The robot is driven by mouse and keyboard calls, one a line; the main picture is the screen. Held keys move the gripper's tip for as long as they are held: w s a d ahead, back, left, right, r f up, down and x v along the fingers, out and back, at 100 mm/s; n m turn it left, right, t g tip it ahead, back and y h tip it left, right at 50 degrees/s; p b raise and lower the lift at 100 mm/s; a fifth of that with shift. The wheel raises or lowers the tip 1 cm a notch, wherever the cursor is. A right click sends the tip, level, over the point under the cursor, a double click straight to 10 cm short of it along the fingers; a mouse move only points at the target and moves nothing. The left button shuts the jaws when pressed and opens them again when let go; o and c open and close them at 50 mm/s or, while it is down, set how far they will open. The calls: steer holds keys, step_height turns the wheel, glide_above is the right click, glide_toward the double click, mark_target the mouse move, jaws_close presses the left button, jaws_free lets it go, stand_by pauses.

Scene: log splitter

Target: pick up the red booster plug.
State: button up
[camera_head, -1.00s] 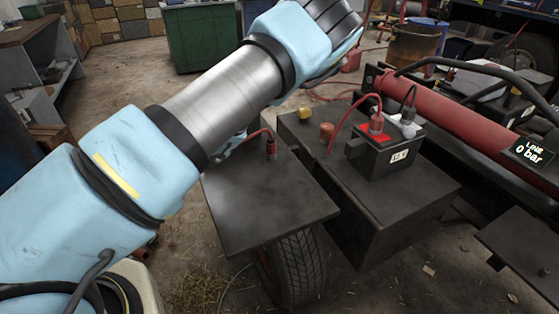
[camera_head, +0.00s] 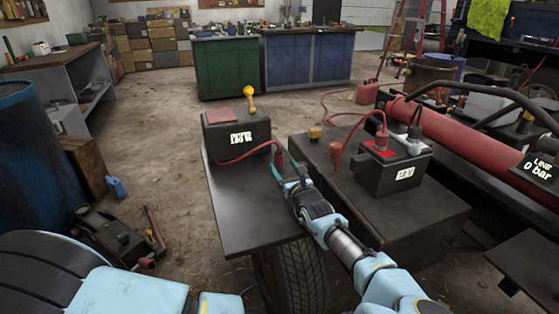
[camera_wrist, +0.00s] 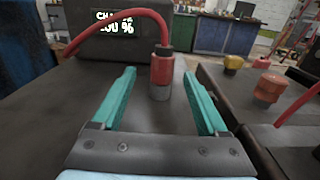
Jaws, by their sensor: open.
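The red booster plug (camera_head: 280,160) stands upright on the dark metal plate, its red cable running to the black charger box (camera_head: 236,138). In the wrist view the plug (camera_wrist: 161,74) has a red upper part and a grey lower part. My gripper (camera_head: 288,176) is open, low over the plate, with its teal fingers pointing at the plug. In the wrist view one finger is on each side of the plug, with gaps between; the plug stands about level with the fingertips. Whether it is fully between them I cannot tell.
Right of the plate, a dark tank top carries an orange cap (camera_head: 335,150), a yellow cap (camera_head: 314,132) and a 12 V battery (camera_head: 392,168) with red and grey plugs. A red cylinder (camera_head: 450,128) lies behind. The plate's front left is bare.

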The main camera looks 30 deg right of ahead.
mark_target(276, 154)
steer(key=w, duration=0.3)
steer(key=w+d+p, duration=0.1)
steer(key=w, duration=0.4)
steer(key=shift+w+d+p, duration=0.25)
steer(key=shift+w+p, duration=0.15)
jaws_close()
stand_by(0.3)
